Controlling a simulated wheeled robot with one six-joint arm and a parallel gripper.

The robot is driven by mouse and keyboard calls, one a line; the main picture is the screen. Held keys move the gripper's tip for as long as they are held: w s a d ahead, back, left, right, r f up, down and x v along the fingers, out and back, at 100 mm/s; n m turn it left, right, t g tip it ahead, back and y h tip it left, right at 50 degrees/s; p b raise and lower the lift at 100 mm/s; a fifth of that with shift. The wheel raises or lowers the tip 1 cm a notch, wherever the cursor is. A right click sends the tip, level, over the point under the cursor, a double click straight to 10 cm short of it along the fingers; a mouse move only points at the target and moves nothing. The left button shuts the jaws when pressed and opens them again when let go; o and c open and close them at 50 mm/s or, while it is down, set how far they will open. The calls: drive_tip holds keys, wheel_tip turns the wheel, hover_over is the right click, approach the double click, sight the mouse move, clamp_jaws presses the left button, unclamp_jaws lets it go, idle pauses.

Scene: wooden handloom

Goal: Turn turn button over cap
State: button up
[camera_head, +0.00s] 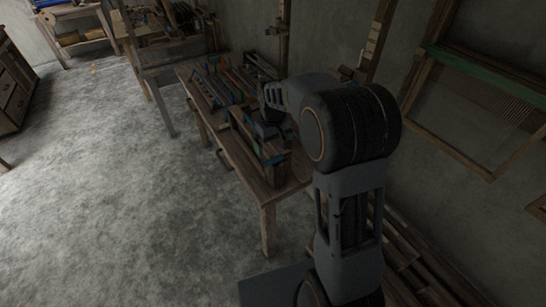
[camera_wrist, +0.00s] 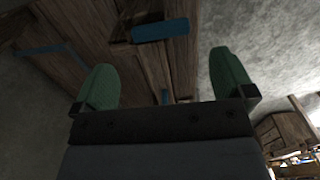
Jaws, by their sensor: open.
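My gripper (camera_wrist: 163,62) is open, with its two green finger pads spread apart and nothing seen between the tips. In the wrist view a short blue bar (camera_wrist: 160,30) lies across a wooden block beyond the fingers, apart from them. It may be the turn button, but I cannot tell. A small blue piece (camera_wrist: 165,96) shows between the fingers, close to the gripper body. I cannot clearly make out the cap. In the head view my arm hides much of the work spot, and a blue part (camera_head: 274,160) shows on the wooden box at the near end of the bench.
The wooden bench (camera_head: 268,193) carries several long coloured pieces (camera_head: 222,84) at its far part. Loom posts (camera_head: 374,40) stand behind it by the wall. A frame with strung threads (camera_head: 490,100) is at right. The grey floor (camera_head: 110,190) at left is clear.

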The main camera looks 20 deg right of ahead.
sight(273, 159)
drive_tip(key=shift+f, duration=3.5)
drive_tip(key=shift+c, duration=0.2)
drive_tip(key=c, duration=0.8)
